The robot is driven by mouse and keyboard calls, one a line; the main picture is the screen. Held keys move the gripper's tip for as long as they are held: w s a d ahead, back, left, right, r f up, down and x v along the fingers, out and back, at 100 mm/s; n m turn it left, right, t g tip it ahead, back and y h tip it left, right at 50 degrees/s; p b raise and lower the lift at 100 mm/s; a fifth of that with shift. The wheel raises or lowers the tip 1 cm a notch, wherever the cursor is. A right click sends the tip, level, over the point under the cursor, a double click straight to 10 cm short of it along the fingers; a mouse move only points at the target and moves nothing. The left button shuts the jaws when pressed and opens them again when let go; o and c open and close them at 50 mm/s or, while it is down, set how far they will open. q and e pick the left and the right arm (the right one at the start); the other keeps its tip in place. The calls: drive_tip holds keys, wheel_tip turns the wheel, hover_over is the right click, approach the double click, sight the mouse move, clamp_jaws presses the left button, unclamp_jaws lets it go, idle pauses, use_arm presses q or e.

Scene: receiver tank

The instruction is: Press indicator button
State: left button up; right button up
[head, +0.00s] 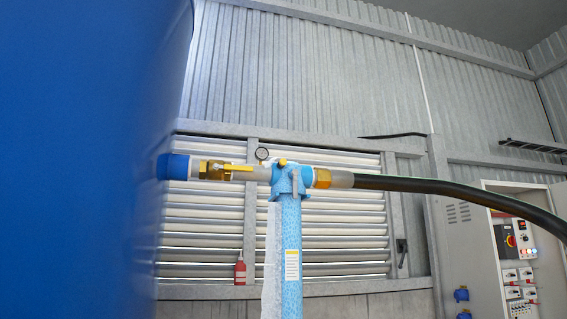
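A blue filter housing (291,235) stands upright in the pipe line in the middle of the view, with a label on its front. A small yellow knob (283,162) sits on the top of its head; I cannot tell whether this is the indicator button. At the right, an open electrical cabinet has a control panel (522,240) with small buttons or lamps, some lit white and blue. Neither of my grippers is in view.
A large blue tank (80,160) fills the left side. A pipe with a yellow valve handle (238,168) joins it to the filter. A black hose (440,187) runs right, passing in front of the cabinet. A red bottle (240,271) stands by the louvred wall (200,240).

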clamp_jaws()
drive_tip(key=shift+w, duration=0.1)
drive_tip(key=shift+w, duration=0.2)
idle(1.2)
